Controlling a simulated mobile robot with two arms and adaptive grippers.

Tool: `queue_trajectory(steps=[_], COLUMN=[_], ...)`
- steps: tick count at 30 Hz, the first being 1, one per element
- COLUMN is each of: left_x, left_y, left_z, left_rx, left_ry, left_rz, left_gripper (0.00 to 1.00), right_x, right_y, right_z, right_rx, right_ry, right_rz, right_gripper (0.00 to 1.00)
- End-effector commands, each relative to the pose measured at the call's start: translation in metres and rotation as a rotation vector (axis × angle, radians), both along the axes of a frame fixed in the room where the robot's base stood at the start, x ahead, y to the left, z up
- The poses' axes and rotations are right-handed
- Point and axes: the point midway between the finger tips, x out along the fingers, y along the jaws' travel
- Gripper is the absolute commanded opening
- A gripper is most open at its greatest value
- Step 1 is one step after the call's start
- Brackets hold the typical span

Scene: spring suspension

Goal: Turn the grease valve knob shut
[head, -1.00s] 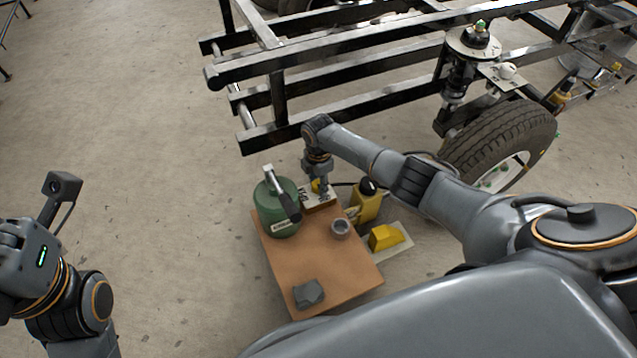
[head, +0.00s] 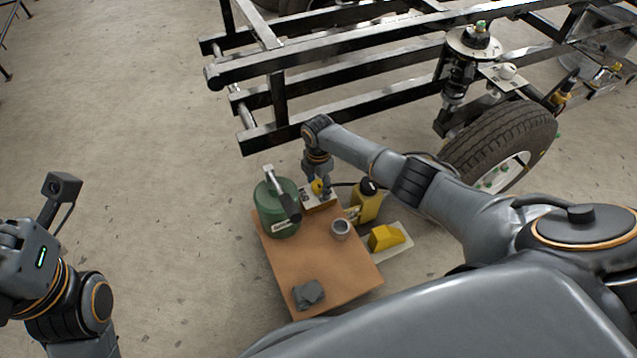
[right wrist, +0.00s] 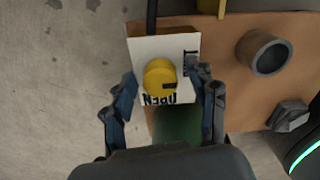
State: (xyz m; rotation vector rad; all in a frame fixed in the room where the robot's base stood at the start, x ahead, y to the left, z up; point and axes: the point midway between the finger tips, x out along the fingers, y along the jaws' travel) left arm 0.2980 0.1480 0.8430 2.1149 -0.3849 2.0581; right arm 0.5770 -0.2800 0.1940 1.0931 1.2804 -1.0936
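The yellow grease valve knob (right wrist: 157,74) sits on a white label plate (right wrist: 148,48) in the right wrist view. A dark mark on the knob points right. The word OPEN is below the knob, and a sideways label on the right is partly hidden by a finger. The knob also shows in the head view (head: 318,186), at the table's far edge. My right gripper (right wrist: 164,82) is open, with one finger on each side of the knob and visible gaps between. My left arm is at the left of the head view; its fingers are out of view.
On the brown table (head: 325,265) stand a green grease drum (head: 278,215), a grey cup (head: 341,229) and a dark grey lump (head: 308,294). A yellow jug (head: 366,206) and a yellow wedge (head: 385,238) are right of it. A steel frame (head: 330,65) and wheel (head: 500,140) lie beyond.

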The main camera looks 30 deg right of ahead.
Motion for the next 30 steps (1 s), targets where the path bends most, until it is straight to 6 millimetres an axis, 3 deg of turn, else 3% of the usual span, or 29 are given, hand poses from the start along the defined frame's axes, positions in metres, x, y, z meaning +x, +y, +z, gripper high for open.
queue_trajectory(steps=[8,13,22,30], left_x=[0.001,0.001,0.001,0.001], left_y=[0.0,0.0,0.0,0.0], left_z=[0.0,0.0,0.0,0.0], left_rx=[-0.003,-0.001,0.0,-0.001], left_ry=[0.004,0.002,0.002,0.001], left_rz=[0.0,0.0,0.0,0.0], left_gripper=[0.0,0.0,0.0,0.0], right_x=[0.001,0.001,0.001,0.0], right_y=[-0.001,-0.001,-0.001,0.0], right_z=[0.009,0.035,0.097,0.119], right_rx=[0.0,0.0,0.0,-0.001], right_ry=[-0.002,-0.004,-0.004,0.0], right_rz=[-0.001,0.0,0.0,0.0], right_gripper=[0.58,0.58,0.58,0.58])
